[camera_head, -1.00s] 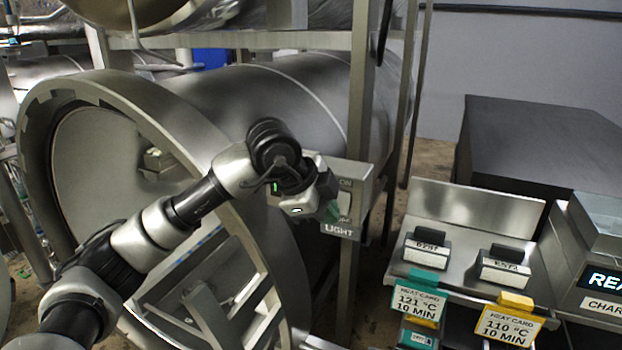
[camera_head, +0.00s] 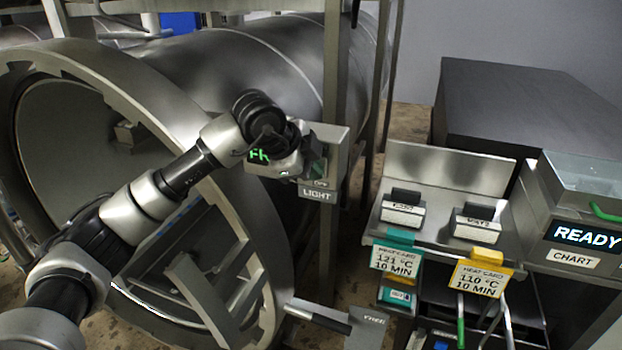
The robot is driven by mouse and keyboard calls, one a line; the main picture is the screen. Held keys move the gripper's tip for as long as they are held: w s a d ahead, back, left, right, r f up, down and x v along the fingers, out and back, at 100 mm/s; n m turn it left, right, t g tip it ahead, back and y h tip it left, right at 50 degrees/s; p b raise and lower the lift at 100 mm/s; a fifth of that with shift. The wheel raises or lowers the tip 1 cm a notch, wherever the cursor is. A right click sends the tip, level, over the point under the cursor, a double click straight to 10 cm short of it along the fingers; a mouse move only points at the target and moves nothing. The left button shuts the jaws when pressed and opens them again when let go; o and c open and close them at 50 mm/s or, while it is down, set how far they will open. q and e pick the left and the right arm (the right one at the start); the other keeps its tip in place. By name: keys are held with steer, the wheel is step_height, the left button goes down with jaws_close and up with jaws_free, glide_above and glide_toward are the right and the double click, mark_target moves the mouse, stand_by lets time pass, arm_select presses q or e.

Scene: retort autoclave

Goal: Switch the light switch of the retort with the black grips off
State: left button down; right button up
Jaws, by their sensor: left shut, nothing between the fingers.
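The retort (camera_head: 253,75) is a big steel cylinder with its round mouth open at the left. Its switch box (camera_head: 337,139) sits on the near side, marked LIGHT (camera_head: 317,196). The OFF mark shows just above that label. My left gripper (camera_head: 309,168) is shut and empty, right in front of the switch, and hides most of it. I cannot tell whether it touches the switch or which way the switch is set. A lever with a black grip (camera_head: 334,323) shows low in front, by the retort's rim. My right gripper is not in view.
At the right, a steel rack (camera_head: 435,160) holds two black-handled blocks above a green 121 °C card (camera_head: 396,259) and a yellow 110 °C card (camera_head: 482,276). A chart unit (camera_head: 575,259) reads READY. A dark cabinet (camera_head: 530,100) stands behind. Floor shows between retort and rack.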

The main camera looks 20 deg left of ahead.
arm_select(q)
steer(key=shift+w+p, duration=0.1)
steer(key=shift+p, duration=0.4)
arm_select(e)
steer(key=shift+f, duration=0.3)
arm_select(q)
steer(key=shift+r, duration=0.15)
steer(key=shift+r+p, duration=0.35)
steer(key=shift+r, duration=0.4)
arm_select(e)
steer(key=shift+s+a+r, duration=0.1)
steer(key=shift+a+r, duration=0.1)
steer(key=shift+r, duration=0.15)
